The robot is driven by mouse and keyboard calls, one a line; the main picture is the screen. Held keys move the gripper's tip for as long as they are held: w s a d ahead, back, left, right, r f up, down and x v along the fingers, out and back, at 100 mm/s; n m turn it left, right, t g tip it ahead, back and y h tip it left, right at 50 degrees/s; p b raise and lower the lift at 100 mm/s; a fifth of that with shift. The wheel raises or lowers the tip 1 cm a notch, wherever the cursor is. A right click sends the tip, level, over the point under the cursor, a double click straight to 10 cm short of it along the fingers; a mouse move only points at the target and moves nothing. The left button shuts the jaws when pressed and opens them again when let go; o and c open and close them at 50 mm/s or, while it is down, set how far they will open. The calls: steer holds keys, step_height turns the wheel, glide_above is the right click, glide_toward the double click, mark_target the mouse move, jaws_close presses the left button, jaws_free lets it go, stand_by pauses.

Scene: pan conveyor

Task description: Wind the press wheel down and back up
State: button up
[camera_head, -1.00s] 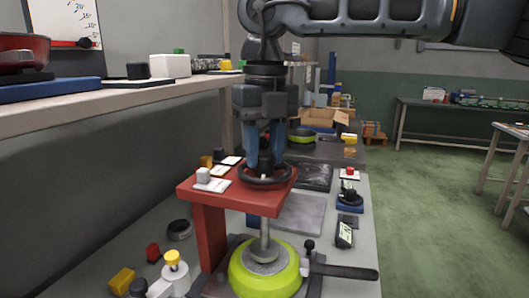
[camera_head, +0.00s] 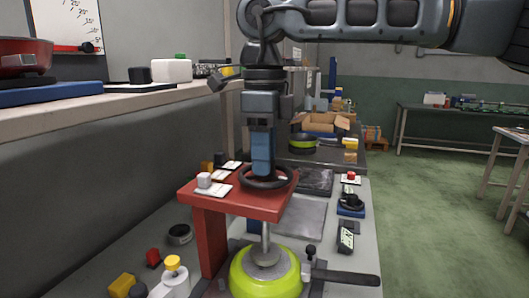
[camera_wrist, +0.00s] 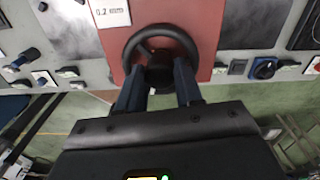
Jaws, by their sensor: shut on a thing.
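The black press wheel (camera_head: 267,177) lies flat on top of the red press frame (camera_head: 243,202). In the wrist view the wheel (camera_wrist: 160,58) shows its rim, spokes and central hub on the red top. My gripper (camera_head: 262,172) points straight down over the wheel; its blue fingers are shut on the wheel at its hub. In the wrist view the fingers of my gripper (camera_wrist: 159,82) sit either side of the dark hub. The press spindle (camera_head: 265,240) runs down to a grey disc inside the lime-green pan (camera_head: 266,275).
A white label card (camera_head: 214,188) lies on the frame's left. Small knobs and switches (camera_head: 351,202) line the bench. A shelf (camera_head: 110,108) runs along the left; green floor is free at right.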

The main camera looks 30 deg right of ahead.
steer(key=shift+n, duration=2)
steer(key=o, duration=1)
steer(key=shift+o, duration=0.2)
steer(key=shift+r, duration=0.1)
steer(key=shift+r, duration=3.85)
